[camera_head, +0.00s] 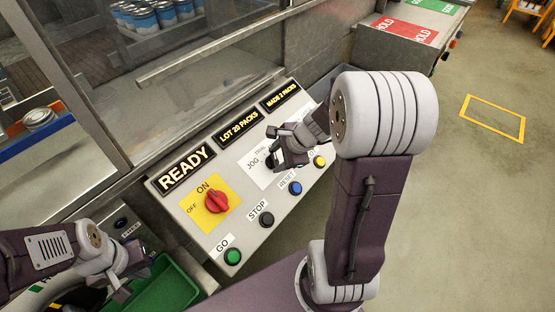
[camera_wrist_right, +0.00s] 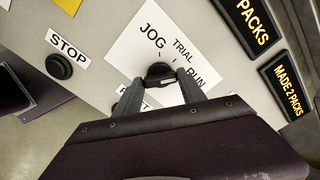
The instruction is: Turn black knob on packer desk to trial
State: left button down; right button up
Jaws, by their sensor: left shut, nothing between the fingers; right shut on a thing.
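The black knob (camera_wrist_right: 159,72) sits on a white plate (camera_wrist_right: 125,48) marked JOG, TRIAL and RUN on the packer desk (camera_head: 183,213). My right gripper (camera_wrist_right: 160,78) is shut on the knob, one finger on each side, in the right wrist view. I cannot tell which mark the knob points to. In the head view my right gripper (camera_head: 277,160) covers most of the knob and part of the plate. My left gripper (camera_head: 134,278) is shut and empty at the lower left, near the green bin, away from the knob.
The desk also bears a red ON/OFF switch (camera_head: 216,202), a green GO button (camera_head: 233,257), a black STOP button (camera_head: 266,220), a blue button (camera_head: 296,188) and a yellow button (camera_head: 319,161). Lit displays (camera_head: 187,168) run along its back. A green bin (camera_head: 165,289) stands lower left.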

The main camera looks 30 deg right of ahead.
jog(key=n+b, duration=0.2)
jog(key=n, duration=0.2)
jog(key=shift+f, duration=0.2)
jog(key=shift+a+n+b, duration=0.1)
jog(key=shift+n+b, duration=0.7)
jog(key=shift+n, duration=0.5)
jog(key=shift+r, duration=0.1)
jog(key=shift+s, duration=0.1)
jog(key=o, duration=1.4)
jog(key=shift+c, duration=0.2)
